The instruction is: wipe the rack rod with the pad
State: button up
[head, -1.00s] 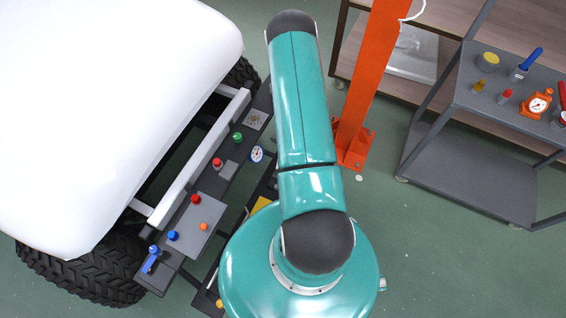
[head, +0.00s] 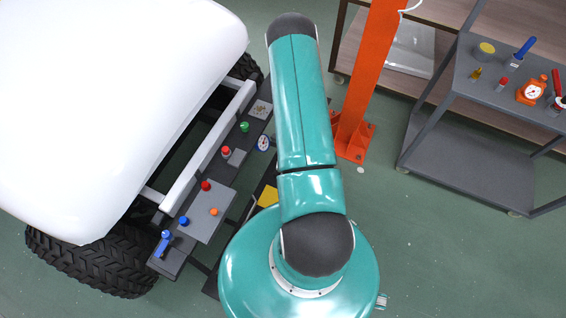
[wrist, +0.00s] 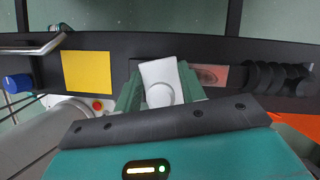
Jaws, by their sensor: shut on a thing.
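In the wrist view my gripper (wrist: 160,86) has its green fingers closed on the two sides of a white pad (wrist: 158,70), which has a round white part facing the camera. The pad is over a dark shelf (wrist: 215,48); I cannot tell whether it touches it. A black ribbed boot (wrist: 272,78) lies on the shelf to the right, and a bent metal bar (wrist: 35,50) is at the far left. I cannot tell for certain which part is the rack rod. My gripper and the pad do not show in the head view.
A yellow square (wrist: 87,72), a brownish plate (wrist: 210,75) and a blue knob (wrist: 18,83) are on the shelf. The head view shows a white-bodied cart (head: 110,100) at left, an orange post (head: 365,80) and a grey trolley (head: 470,170) at right. Green floor lies between.

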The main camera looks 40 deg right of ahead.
jog(key=shift+a, duration=0.15)
notch_tip(320, 180, up, 4)
jog(key=shift+r, duration=2.2)
